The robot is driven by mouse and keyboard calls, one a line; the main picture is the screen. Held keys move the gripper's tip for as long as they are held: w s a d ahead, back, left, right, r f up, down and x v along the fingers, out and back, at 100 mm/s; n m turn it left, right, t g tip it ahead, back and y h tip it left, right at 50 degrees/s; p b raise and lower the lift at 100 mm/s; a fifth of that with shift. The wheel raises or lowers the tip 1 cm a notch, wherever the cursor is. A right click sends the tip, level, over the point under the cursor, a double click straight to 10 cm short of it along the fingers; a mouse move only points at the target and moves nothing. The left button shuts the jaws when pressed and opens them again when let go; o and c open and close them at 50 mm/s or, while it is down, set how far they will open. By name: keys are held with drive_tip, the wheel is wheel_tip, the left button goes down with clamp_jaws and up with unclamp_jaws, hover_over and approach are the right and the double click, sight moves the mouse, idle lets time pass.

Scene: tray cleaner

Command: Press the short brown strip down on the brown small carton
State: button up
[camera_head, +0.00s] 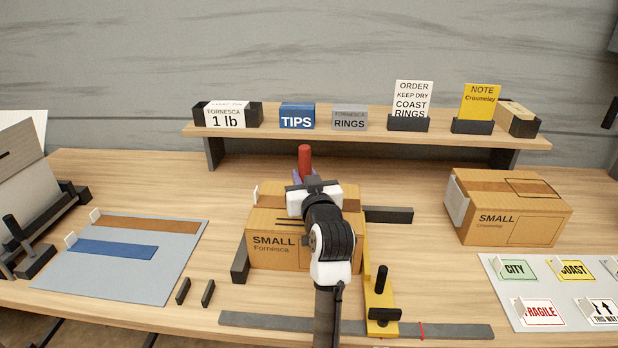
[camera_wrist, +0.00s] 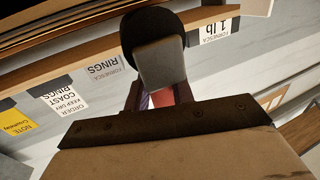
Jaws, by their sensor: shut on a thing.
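A brown small carton marked SMALL Fornesca (camera_head: 275,258) stands at the middle of the table, its top partly hidden by my arm. My gripper (camera_head: 305,178) is over its far part, shut on a tool with a red handle (camera_head: 304,155). In the wrist view the tool's dark, riveted bar (camera_wrist: 165,122) lies across a brown surface, apparently the carton top (camera_wrist: 170,158); contact is unclear. I cannot make out a short brown strip on this carton. A brown strip (camera_head: 150,224) lies on the grey mat (camera_head: 90,284) at the left.
A dark and yellow frame (camera_head: 371,270) borders the carton. A blue strip (camera_head: 110,249) lies on the mat. A second carton (camera_head: 515,220) stands at the right, behind a label sheet (camera_head: 505,275). A shelf (camera_head: 375,133) with cards spans the back.

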drive_tip(key=shift+a+f, duration=0.15)
drive_tip(key=shift+a, duration=0.5)
drive_tip(key=shift+a, duration=0.15)
drive_tip(key=shift+a+p, duration=0.35)
drive_tip(key=shift+a, duration=1.1)
drive_tip(key=shift+a+r, duration=0.2)
drive_tip(key=shift+a, duration=0.85)
drive_tip(key=shift+a+p, duration=0.1)
drive_tip(key=shift+p, duration=0.2)
